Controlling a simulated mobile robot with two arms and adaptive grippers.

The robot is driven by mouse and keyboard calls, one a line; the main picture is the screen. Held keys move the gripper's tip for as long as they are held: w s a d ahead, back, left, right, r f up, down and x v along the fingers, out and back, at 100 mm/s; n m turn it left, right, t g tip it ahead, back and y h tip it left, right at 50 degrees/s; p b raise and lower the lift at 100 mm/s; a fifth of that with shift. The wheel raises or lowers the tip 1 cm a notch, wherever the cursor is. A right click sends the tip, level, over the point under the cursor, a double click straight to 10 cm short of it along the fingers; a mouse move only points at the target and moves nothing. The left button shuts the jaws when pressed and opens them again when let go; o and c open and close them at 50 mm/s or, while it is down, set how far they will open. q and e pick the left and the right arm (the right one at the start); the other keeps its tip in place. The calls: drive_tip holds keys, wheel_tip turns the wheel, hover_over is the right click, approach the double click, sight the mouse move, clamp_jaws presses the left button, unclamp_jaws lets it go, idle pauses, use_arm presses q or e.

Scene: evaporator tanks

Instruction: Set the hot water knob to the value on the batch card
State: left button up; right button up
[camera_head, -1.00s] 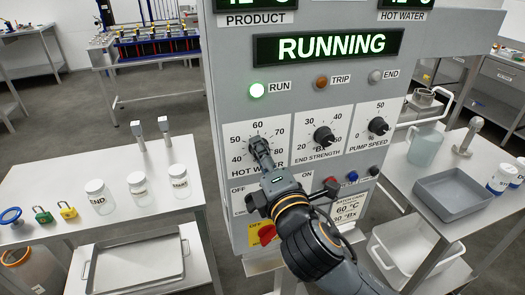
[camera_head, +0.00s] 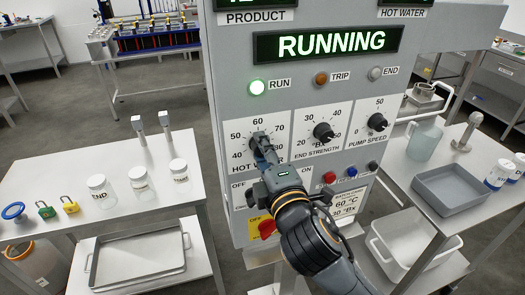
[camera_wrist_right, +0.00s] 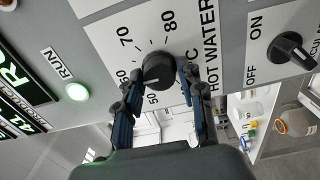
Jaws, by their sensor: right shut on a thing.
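The hot water knob (camera_head: 258,136) is a round black knob on a white dial plate with numbers from 40 to 80. It also shows in the right wrist view (camera_wrist_right: 158,68). My right gripper (camera_head: 264,149) is at this knob, with its fingers (camera_wrist_right: 158,88) on either side of it, shut on it. The fingers hide part of the lower dial in the head view. I cannot read the knob's pointer setting surely. My left gripper is not in view.
The end strength knob (camera_head: 323,132) and pump speed knob (camera_head: 377,121) sit right of the dial. A red-on-yellow switch (camera_head: 267,228) and small coloured buttons (camera_head: 330,177) are below. The display (camera_head: 325,43) reads RUNNING and the green run lamp (camera_head: 257,87) is lit.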

drive_tip(key=o, duration=1.2)
drive_tip(key=v, duration=0.7)
drive_tip(key=shift+s, duration=0.2)
drive_tip(key=shift+d, duration=0.1)
